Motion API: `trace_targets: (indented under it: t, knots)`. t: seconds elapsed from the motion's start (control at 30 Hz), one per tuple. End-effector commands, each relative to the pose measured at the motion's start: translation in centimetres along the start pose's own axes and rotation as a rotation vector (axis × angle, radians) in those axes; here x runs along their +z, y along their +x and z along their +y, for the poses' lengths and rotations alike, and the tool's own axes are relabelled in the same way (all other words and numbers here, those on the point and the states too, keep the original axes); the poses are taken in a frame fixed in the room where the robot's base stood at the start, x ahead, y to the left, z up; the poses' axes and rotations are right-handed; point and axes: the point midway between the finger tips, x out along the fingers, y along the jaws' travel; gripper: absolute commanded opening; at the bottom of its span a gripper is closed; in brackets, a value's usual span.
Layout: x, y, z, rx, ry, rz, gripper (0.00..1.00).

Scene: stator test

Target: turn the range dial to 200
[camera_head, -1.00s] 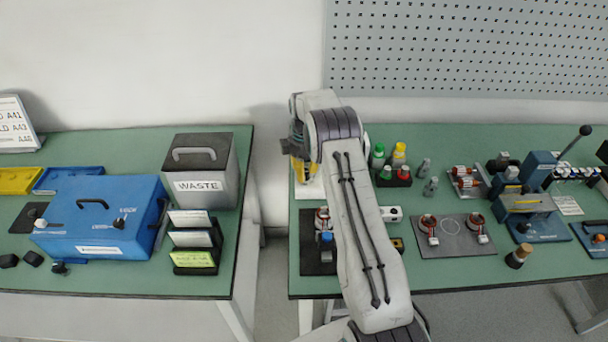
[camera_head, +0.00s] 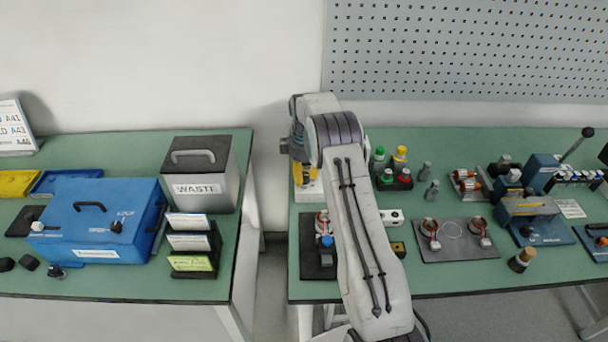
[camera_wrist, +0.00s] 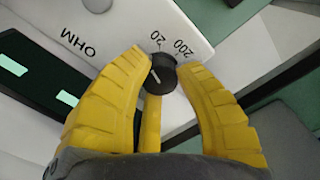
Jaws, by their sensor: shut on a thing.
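The range dial (camera_wrist: 160,76) is a small black knob with a white pointer line, on a white meter marked OHM (camera_wrist: 120,28). The labels 20 and 200 are printed beside the dial. The pointer line is tilted and lies nearer the 20 side than the 200 side; its exact setting is hard to read. My gripper (camera_wrist: 162,72) has yellow fingers closed on the dial, one at each side. In the head view my gripper (camera_head: 304,172) is at the back left of the right bench, over the white meter (camera_head: 309,191), partly hidden by my arm.
A dark fixture plate (camera_head: 316,262) with a stator lies in front of the meter, partly behind my arm. A gap separates this bench from the left one, which holds a WASTE bin (camera_head: 226,188) and a blue box (camera_head: 70,225).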

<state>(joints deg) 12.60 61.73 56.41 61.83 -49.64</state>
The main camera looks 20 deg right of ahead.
Motion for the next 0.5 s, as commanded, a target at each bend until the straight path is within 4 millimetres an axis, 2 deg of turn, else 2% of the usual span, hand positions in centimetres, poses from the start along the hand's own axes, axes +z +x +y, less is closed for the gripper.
trace_targets:
  t: [0.03, 0.3, 0.5]
  knots:
    - [0.01, 0.26, -0.18, -0.004, -0.002, -0.004, 0.33]
    - [0.0, 0.12, -0.08, -0.002, -0.002, -0.002, 0.57]
    - [-0.01, 0.04, -0.01, 0.0, -0.001, 0.0, 0.57]
